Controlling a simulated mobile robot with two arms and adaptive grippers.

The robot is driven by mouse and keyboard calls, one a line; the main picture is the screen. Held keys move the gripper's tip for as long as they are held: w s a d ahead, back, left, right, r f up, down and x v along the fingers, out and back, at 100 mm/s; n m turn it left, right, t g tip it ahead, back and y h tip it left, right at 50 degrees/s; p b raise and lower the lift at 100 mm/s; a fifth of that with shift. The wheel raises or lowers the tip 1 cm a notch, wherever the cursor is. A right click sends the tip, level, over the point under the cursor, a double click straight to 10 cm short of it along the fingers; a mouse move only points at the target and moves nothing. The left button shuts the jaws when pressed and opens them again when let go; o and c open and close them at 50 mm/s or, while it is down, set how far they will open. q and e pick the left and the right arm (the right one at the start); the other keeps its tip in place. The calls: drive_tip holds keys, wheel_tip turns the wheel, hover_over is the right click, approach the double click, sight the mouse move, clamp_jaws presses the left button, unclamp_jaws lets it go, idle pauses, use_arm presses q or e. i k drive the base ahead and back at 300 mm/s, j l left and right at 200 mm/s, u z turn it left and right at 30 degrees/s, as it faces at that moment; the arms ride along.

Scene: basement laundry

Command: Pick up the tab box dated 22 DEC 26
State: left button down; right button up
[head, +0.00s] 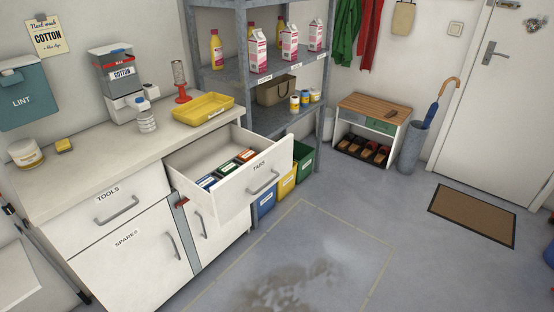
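The drawer labelled TABS (233,197) is pulled open from the white counter unit. Three small tab boxes lie in a row inside it, near its front: a blue one (207,182), a green one (227,168) and an orange-red one (246,156). Each has a white label on top. The print is too small to read, so I cannot tell which is dated 22 DEC 26. The rest of the drawer floor looks empty. Neither of my grippers can be made out in the head view.
A grey shelf (243,78) with cartons stands behind the drawer. Colored bins (287,185) stand beyond its front. The floor ahead is clear, with a dark stain (290,285).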

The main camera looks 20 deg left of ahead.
sight(248, 154)
drive_tip(key=i+l+u, duration=0.1)
drive_tip(key=i+u, duration=0.2)
drive_tip(key=u, duration=0.15)
drive_tip(key=i+l+u, duration=0.15)
drive_tip(key=i+u, duration=0.15)
drive_tip(key=u, duration=0.15)
drive_tip(key=i+l+u, duration=0.25)
drive_tip(key=u, duration=0.2)
